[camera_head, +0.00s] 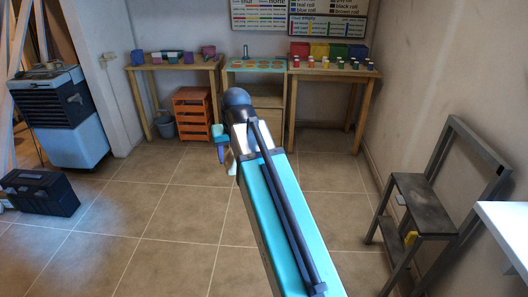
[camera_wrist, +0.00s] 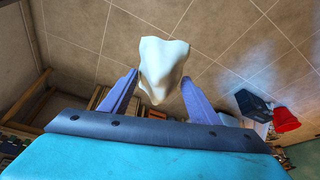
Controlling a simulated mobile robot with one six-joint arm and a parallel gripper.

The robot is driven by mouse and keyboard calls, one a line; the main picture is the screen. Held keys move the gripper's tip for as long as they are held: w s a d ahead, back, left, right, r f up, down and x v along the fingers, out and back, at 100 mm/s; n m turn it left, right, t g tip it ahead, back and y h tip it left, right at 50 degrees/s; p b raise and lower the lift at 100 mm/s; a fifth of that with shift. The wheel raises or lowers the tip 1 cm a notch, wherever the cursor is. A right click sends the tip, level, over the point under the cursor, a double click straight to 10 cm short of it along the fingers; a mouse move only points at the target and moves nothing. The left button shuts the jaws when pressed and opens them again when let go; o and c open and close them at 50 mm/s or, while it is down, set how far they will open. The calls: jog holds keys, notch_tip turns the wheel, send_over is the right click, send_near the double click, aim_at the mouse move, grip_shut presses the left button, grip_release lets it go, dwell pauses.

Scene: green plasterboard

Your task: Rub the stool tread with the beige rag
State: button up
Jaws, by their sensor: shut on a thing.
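My gripper (camera_wrist: 160,78) is shut on the beige rag (camera_wrist: 163,62), which looks pale cream and hangs crumpled between the two violet fingers in the wrist view. In the head view my gripper is mostly hidden behind my own arm, and only small parts show near the middle. The grey stool (camera_head: 424,205) stands on the floor at the right, with a dark, worn tread and a tall frame behind it. My gripper is well apart from the stool, to its left. A small pale thing and a yellow thing show at the stool's left side.
Wooden tables (camera_head: 332,72) with small jars and coloured boxes line the back wall. An orange drawer unit (camera_head: 192,114) and a grey bucket (camera_head: 166,125) stand beneath. A black toolbox (camera_head: 40,192) lies at left. A white surface (camera_head: 508,225) juts in at right. The middle floor is clear.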

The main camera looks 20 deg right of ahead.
jog(key=w+a+n, duration=0.1)
jog(key=a, duration=0.6)
jog(key=shift+f+n+y, duration=0.15)
jog(key=shift+n+y, duration=0.15)
jog(key=shift+n, duration=0.1)
